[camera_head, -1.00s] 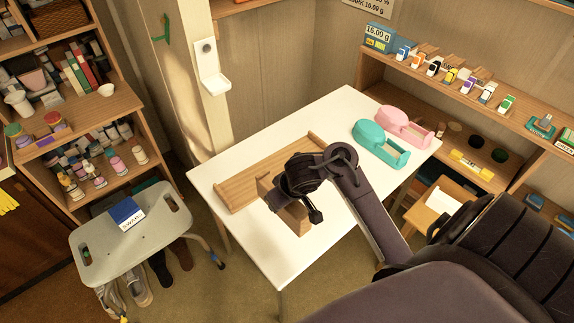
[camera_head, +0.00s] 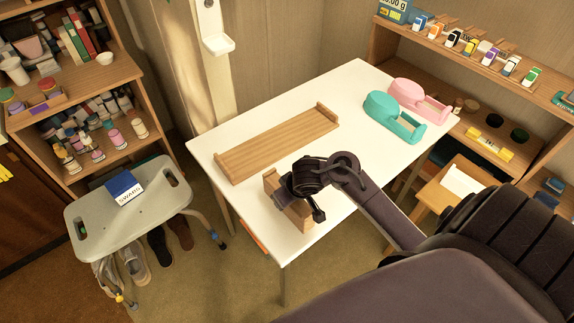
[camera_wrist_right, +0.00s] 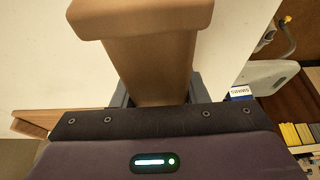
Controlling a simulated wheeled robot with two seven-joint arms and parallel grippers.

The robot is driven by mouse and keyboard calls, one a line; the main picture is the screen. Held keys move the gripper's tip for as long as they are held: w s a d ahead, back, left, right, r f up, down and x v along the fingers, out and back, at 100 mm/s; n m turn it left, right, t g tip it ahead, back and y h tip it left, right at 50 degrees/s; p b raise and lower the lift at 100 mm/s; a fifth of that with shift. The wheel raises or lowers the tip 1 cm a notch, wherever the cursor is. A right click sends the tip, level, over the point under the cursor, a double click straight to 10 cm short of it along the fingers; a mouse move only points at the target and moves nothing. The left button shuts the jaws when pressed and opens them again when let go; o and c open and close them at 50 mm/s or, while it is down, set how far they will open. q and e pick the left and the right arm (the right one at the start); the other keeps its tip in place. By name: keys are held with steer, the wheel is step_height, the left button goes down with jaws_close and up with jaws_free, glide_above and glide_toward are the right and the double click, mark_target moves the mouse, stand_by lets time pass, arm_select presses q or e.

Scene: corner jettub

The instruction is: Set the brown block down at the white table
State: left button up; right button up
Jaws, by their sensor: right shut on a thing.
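The brown block (camera_head: 272,184) is held by my right gripper (camera_head: 284,197) over the near part of the white table (camera_head: 345,95). In the right wrist view the block (camera_wrist_right: 150,60) stands between the two fingers of the gripper (camera_wrist_right: 155,100), its wider end towards the top of the picture. The gripper is shut on it. The arm covers part of the block in the head view, and I cannot tell whether its underside touches the table. My left gripper is not in view.
A wooden tray (camera_head: 225,168) lies on the table behind the block. Teal (camera_head: 383,106) and pink (camera_head: 408,92) tape dispensers stand at the right. A grey stool (camera_head: 90,214) with a blue SWABS box (camera_head: 123,187) is at the left. The table's front corner is bare.

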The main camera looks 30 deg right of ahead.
steer(key=o, duration=1.1)
steer(key=shift+f, duration=0.1)
steer(key=shift+r, duration=0.4)
steer(key=p+v, duration=0.7)
steer(key=v, duration=0.4)
steer(key=shift+s+r, duration=0.15)
steer(key=shift+r, duration=0.15)
steer(key=shift+a+f, duration=0.1)
steer(key=shift+a, duration=0.05)
